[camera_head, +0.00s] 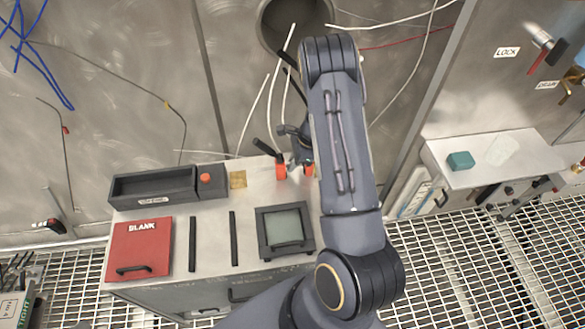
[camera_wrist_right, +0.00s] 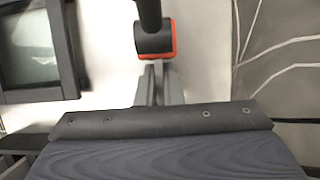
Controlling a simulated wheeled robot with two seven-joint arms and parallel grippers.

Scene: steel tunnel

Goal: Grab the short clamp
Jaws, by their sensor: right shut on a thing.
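Two clamps with orange bases stand side by side at the back right of the grey bench. The left clamp (camera_head: 281,171) has a long black handle leaning up and left. The short clamp (camera_head: 308,168) is mostly hidden behind my right arm, and only a bit of orange shows. My right gripper (camera_head: 297,157) is at the short clamp, shut on it. In the right wrist view the fingers (camera_wrist_right: 152,75) are close together. A black-and-orange clamp (camera_wrist_right: 155,42) shows just past their tips; whether it is the held one I cannot tell. My left gripper is out of view.
A dark open tray (camera_head: 150,187) with an orange button, a red BLANK cover (camera_head: 139,250) and a framed screen (camera_head: 284,228) sit on the bench. Cables hang near the round wall opening (camera_head: 270,27). A second bench (camera_head: 440,160) is at right.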

